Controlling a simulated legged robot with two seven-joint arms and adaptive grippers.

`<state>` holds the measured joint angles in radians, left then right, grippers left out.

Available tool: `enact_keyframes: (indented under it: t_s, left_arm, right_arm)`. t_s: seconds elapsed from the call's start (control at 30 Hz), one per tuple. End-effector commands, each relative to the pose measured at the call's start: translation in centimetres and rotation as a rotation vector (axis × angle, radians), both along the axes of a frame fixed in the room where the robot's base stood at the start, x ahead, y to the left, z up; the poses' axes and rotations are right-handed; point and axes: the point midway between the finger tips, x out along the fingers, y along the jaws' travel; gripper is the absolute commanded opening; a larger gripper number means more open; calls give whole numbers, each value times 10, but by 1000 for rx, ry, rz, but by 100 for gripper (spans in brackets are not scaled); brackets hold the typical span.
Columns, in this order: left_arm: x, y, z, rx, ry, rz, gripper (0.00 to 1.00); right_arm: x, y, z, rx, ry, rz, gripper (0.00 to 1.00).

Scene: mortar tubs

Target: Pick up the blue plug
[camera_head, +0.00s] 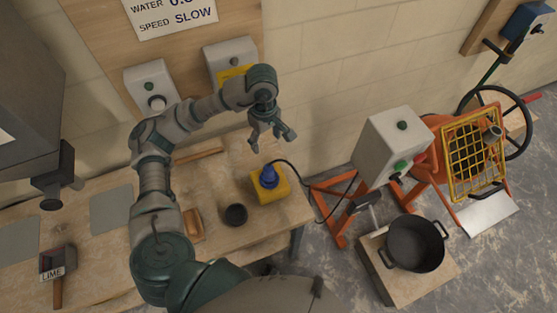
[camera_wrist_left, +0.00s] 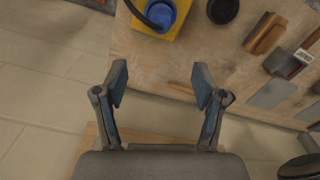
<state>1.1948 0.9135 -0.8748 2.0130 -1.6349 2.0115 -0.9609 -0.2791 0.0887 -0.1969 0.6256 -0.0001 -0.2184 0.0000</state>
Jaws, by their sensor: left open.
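The blue plug (camera_head: 268,175) stands in a yellow block (camera_head: 270,188) near the right end of the wooden bench, with a black cable running off to the right. In the left wrist view the blue plug (camera_wrist_left: 160,14) and yellow block (camera_wrist_left: 182,28) are at the top edge, partly cut off. My left gripper (camera_head: 272,143) is open and empty, above and behind the plug in the head view. It also shows in the left wrist view (camera_wrist_left: 160,88), its two fingers spread apart and not touching the plug. My right gripper is not in view.
A black cup (camera_head: 236,215) stands left of the yellow block, near a wooden float (camera_head: 193,225). A LIME scoop (camera_head: 57,270) lies at left. Wall boxes (camera_head: 231,62) are behind my arm. An orange mixer (camera_head: 430,160) and a black pot (camera_head: 414,244) stand at right.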

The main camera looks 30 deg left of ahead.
Motion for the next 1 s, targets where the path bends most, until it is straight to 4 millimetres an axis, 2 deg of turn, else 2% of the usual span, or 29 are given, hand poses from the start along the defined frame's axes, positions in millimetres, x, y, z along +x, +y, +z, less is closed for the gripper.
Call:
enact_keyframes:
  t_s: [0.13,0.23,0.3,0.5,0.6,0.83,1.0]
  left_arm:
    - [-2,-1,-17,-1,5,-1,70]
    - [-2,-1,-40,-3,8,-3,70]
    - [-2,-1,-58,-2,8,-1,70]
    - [0,-3,-100,0,8,-1,70]
    - [0,-3,-114,0,7,-1,70]
    - [-1,-2,-132,-1,5,-1,70]
    - [0,-4,-160,-2,6,0,70]
  right_arm:
    - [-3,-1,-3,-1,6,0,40]
    - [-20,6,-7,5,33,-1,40]
    - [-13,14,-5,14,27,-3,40]
    - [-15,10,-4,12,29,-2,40]
    - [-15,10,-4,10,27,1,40]
    - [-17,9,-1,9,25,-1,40]
    - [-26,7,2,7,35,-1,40]
